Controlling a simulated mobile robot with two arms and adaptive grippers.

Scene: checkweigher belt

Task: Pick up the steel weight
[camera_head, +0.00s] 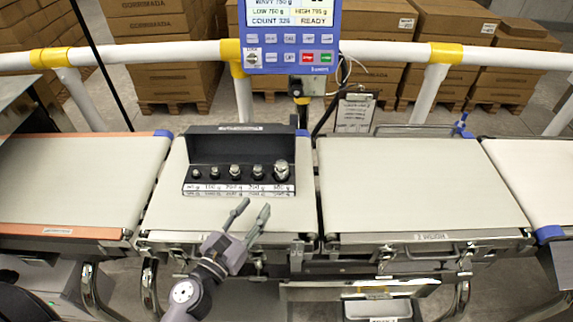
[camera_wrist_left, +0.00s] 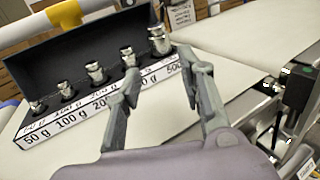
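Several steel weights stand upright in a row in a dark weight box (camera_head: 240,146) on the second belt. The largest steel weight (camera_head: 281,171) is at the right end, over the 500 g label, and also shows in the left wrist view (camera_wrist_left: 158,40). A smaller weight (camera_head: 257,172) stands beside it; the smallest (camera_wrist_left: 37,107) is at the 50 g end. My left gripper (camera_head: 254,209) is open and empty, in front of the box and apart from the weights. It also shows in the left wrist view (camera_wrist_left: 160,80). My right gripper is not in view.
The box's label strip (camera_head: 238,189) runs along its front edge. The right belt (camera_head: 415,185) is bare, as is the left belt (camera_head: 75,180). A blue control panel (camera_head: 291,38) stands behind the box. White rails and stacked cartons are further back.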

